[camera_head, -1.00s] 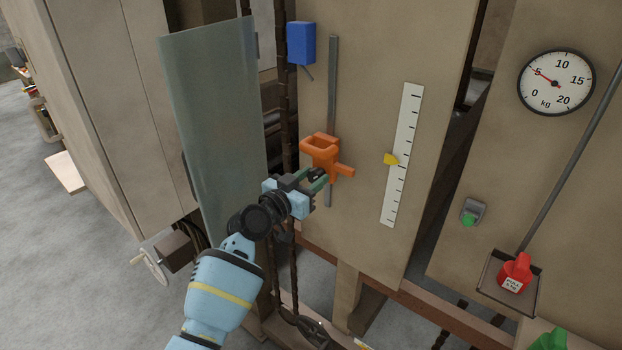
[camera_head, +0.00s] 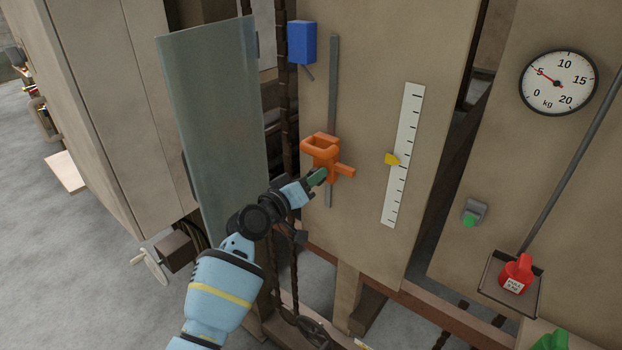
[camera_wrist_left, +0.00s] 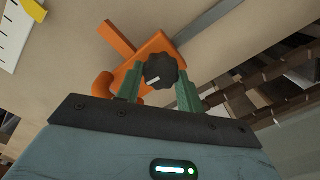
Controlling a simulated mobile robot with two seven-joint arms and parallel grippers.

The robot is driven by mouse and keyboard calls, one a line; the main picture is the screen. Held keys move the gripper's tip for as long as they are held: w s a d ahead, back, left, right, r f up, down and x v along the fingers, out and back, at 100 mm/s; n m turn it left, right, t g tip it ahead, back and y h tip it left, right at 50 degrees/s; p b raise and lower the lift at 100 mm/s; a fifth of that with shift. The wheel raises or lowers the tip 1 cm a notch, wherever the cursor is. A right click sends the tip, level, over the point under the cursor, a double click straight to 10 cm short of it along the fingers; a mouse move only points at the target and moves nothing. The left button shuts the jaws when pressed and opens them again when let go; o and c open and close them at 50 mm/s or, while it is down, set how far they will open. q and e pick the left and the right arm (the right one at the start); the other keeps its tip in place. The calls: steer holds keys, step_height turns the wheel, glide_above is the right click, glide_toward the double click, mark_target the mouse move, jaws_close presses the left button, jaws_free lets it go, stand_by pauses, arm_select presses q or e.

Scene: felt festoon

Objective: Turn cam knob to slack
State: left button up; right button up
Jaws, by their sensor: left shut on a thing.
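The cam knob (camera_wrist_left: 161,70) is a dark, scalloped knob with a white mark, on the orange slider bracket (camera_head: 322,150). In the left wrist view it sits between the green fingers of my left gripper (camera_wrist_left: 160,82), which is shut on it. The orange bracket also shows behind the knob in the wrist view (camera_wrist_left: 150,48). In the head view my left gripper (camera_head: 319,177) reaches the lower part of the bracket from the lower left and hides the knob. My right gripper is not in view.
The bracket rides on a grey vertical rail (camera_head: 333,85). A blue block (camera_head: 301,42) is at the rail's upper left. A white scale (camera_head: 404,150) with a yellow pointer (camera_head: 391,159) stands right. A translucent panel (camera_head: 215,120) is close left of my arm. A dial (camera_head: 557,82) is at upper right.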

arm_select(q)
steer(key=n, duration=0.8)
steer(key=shift+f+n, duration=0.1)
steer(key=shift+n, duration=0.2)
stand_by(0.5)
steer(key=o, duration=1)
steer(key=shift+a, duration=0.1)
steer(key=v, duration=0.7)
steer(key=shift+s+a, duration=0.2)
steer(key=shift+s, duration=0.1)
steer(key=shift+f, duration=0.1)
